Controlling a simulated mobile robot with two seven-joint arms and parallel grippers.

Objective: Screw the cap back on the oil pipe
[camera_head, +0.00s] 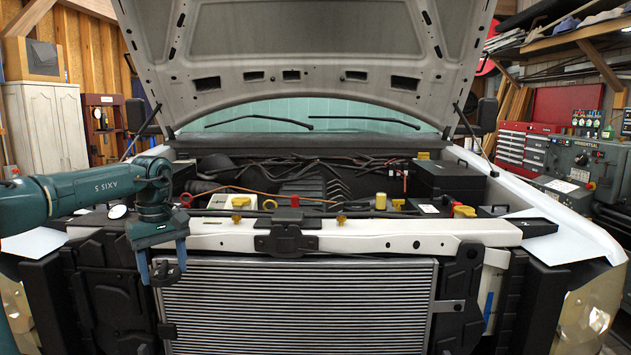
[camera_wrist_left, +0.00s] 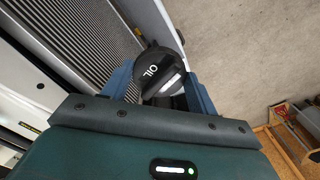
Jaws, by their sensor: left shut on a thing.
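My left gripper (camera_head: 163,266) hangs in front of the radiator (camera_head: 300,310), near its upper left corner and below the white front crossbar (camera_head: 390,234). It is shut on a black round oil cap (camera_head: 168,276). In the left wrist view the cap (camera_wrist_left: 158,68), marked "OIL", sits between the two blue fingers of the left gripper (camera_wrist_left: 160,88). I cannot pick out the oil pipe's opening in the engine bay (camera_head: 300,180). My right gripper is not in view.
The raised hood (camera_head: 300,45) hangs over the engine bay. A black battery box (camera_head: 448,178) stands at the bay's right, with several yellow caps, one of them at the right (camera_head: 464,211), behind the crossbar. A red tool chest (camera_head: 522,150) is at the right.

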